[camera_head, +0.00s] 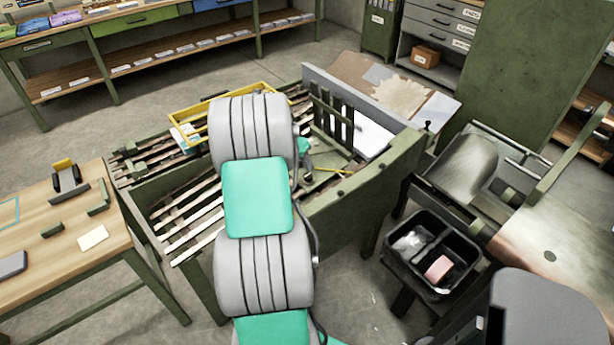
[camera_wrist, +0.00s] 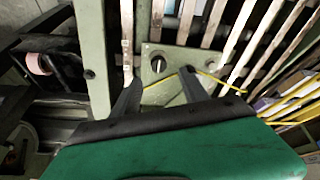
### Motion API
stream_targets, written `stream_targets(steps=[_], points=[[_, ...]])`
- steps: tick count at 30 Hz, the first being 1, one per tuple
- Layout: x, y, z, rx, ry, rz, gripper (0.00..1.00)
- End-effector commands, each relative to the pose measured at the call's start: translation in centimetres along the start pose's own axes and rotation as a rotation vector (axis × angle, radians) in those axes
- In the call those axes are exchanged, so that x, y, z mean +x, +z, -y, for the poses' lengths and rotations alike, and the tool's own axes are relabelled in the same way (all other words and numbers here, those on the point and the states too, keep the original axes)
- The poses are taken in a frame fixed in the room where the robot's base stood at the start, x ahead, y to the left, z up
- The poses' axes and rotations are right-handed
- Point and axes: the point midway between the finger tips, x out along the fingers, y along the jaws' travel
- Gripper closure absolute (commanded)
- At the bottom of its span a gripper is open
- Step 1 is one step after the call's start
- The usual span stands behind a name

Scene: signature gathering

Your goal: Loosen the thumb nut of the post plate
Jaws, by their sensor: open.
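In the wrist view, my gripper (camera_wrist: 161,76) has its two dark fingers spread apart with a gap between them. Between and just beyond the fingertips is a dark round fitting, seemingly the thumb nut (camera_wrist: 158,64). It sits on a pale green plate, seemingly the post plate (camera_wrist: 166,92). The fingers appear on either side of the nut; I cannot tell whether they touch it. In the head view, my arm hides most of the gripper, and the nut is not discernible. The green plate (camera_head: 333,180) shows partly inside the slatted machine.
The green machine frame (camera_head: 385,170) walls the work area on the right. Wooden slats (camera_head: 190,215) run alongside. A yellow-rimmed tray (camera_head: 190,112) sits behind my arm. A black two-part bin (camera_head: 437,252) stands right. A wooden table (camera_head: 50,265) is at left.

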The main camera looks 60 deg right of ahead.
Motion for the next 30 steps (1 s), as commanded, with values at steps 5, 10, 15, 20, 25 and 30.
stream_targets(steps=[5,10,15,20,25,30], points=[[2.5,-0.3,-0.5,0.013,0.008,0.001,0.48],[5.9,-0.3,-0.5,0.013,0.007,0.003,0.48],[7.8,-0.4,-0.5,0.012,0.006,0.000,0.48],[8.0,-0.3,-0.5,0.011,0.005,-0.001,0.48],[8.0,-0.3,-0.4,0.011,0.005,0.000,0.54],[8.0,-0.3,-0.4,0.010,0.005,0.000,0.67]])
